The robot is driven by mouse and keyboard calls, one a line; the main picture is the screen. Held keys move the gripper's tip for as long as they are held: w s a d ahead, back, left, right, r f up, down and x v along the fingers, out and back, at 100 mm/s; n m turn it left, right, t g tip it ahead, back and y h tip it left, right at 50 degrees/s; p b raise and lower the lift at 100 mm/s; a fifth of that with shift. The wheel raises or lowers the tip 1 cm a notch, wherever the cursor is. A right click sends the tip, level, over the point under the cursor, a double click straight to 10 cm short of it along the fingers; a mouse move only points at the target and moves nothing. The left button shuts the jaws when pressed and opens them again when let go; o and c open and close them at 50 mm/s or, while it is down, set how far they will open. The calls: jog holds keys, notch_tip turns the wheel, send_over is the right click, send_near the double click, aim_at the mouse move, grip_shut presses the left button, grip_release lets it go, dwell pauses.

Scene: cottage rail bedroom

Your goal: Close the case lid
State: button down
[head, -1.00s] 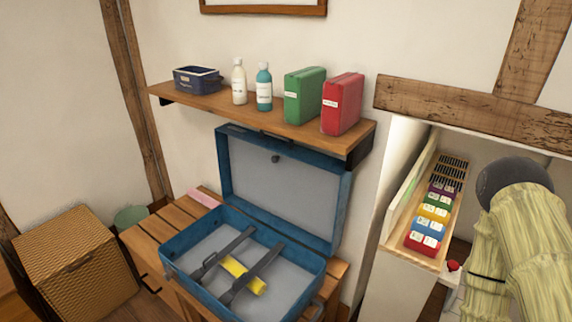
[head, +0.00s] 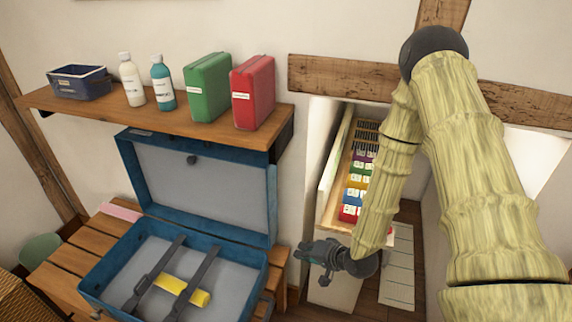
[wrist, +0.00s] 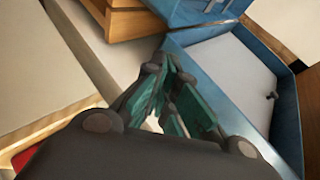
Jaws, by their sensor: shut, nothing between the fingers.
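A blue case (head: 110,262) lies open on a slatted wooden table. Its lid (head: 215,192) stands up at the back, leaning toward the wall below the shelf. Two dark straps and a yellow cylinder (head: 183,289) lie in the case's grey interior. My gripper (head: 312,252) is shut and empty, just right of the case, apart from it in the head view. In the wrist view my gripper (wrist: 168,95) shows its green-padded fingers, with the lid's grey inside (wrist: 240,75) and blue rim to the right.
A wooden shelf (head: 200,126) above the lid holds a basket, two bottles, a green box and a red box (head: 253,92). A narrow drawer (head: 327,190) with coloured packets stands open to the right. A pink item (head: 121,211) lies on the table (head: 62,263).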

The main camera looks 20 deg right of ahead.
jog(key=w+d+r+m+t+y, duration=0.1)
jog(key=w+d+r+t+y, duration=0.15)
jog(key=r, duration=0.45)
jog(key=w+d+r+m+t+y+p, duration=0.1)
jog(key=w+r, duration=0.3)
jog(key=r, duration=0.2)
jog(key=w+d+r+m+t+y, duration=0.1)
jog(key=w+d+r+t+y, duration=0.15)
jog(key=r, duration=0.45)
jog(key=w+a+h+p, duration=0.1)
jog(key=w+a+p, duration=0.1)
jog(key=w+a, duration=0.4)
jog(key=w, duration=0.2)
jog(key=shift+w+f+g, duration=0.15)
jog(key=shift+w+g, duration=0.15)
jog(key=shift+g, duration=0.1)
